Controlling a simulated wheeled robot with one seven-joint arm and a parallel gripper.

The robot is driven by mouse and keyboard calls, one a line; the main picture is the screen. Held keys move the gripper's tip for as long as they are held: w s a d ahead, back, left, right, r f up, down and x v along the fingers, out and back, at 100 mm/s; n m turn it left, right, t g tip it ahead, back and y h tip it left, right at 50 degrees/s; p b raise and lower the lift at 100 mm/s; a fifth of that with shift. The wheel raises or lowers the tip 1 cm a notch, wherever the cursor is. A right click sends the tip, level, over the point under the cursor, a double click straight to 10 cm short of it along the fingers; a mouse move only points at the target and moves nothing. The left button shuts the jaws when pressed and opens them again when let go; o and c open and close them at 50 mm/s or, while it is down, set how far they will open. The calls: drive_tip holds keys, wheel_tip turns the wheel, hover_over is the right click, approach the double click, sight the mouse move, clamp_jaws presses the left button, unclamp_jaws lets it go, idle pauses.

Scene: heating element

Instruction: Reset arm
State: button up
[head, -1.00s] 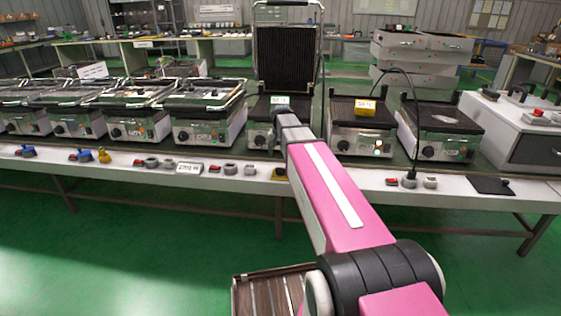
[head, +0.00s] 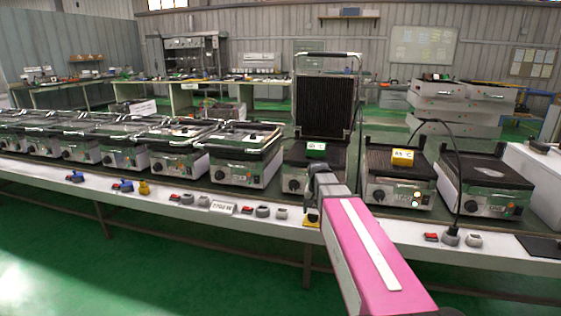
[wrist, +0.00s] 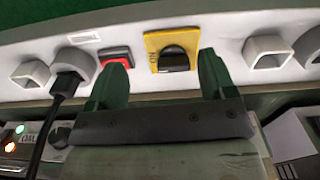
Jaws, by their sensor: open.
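My pink arm reaches forward to the front edge of the long bench (head: 120,190). In the wrist view my gripper (wrist: 163,58) has its two green fingers spread apart with nothing between them. Beyond the fingertips is a yellow plate with a black rotary knob (wrist: 172,50) on the bench's white front panel. A red switch (wrist: 114,54) lies close by the left finger.
An open contact grill (head: 326,105) stands behind my arm's end, with closed grills (head: 244,155) to its left. A grill with a yellow temperature display (head: 403,155) stands to its right. A black cable and plug (head: 451,237) rise from the front panel. Green floor is clear in front.

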drive_tip(key=s+f+n, duration=0.2)
drive_tip(key=s+f, duration=1)
drive_tip(key=s, duration=0.4)
drive_tip(key=shift+s+f+n, duration=0.3)
drive_tip(key=shift+s+n, duration=0.1)
